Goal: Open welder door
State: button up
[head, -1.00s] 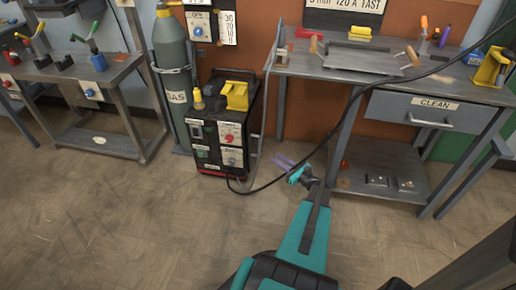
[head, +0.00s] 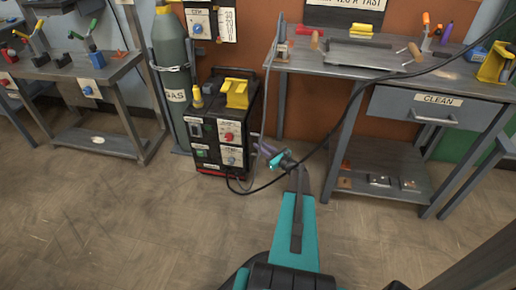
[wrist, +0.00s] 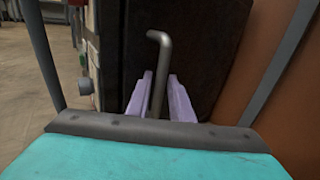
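The welder (head: 222,128) is a black box with red and blue knobs on its front, standing on the floor left of the workbench. Its dark side fills the middle of the wrist view (wrist: 205,45). A bent grey metal handle (wrist: 161,50) stands up against that side. My gripper (head: 262,149) is beside the welder's right side. In the wrist view its two pale purple fingers (wrist: 159,82) are apart, one on each side of the handle, with gaps showing. The handle's lower end is hidden behind my gripper's body. I cannot make out the door's edges.
A black cable (head: 318,150) hangs from the upper right past my gripper to the floor. The grey workbench (head: 300,62) stands to the right, a gas cylinder (head: 174,75) to the left. The floor in front is clear.

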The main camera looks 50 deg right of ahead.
jog(key=shift+w, duration=0.5)
grip_shut()
jog(key=shift+r, duration=0.1)
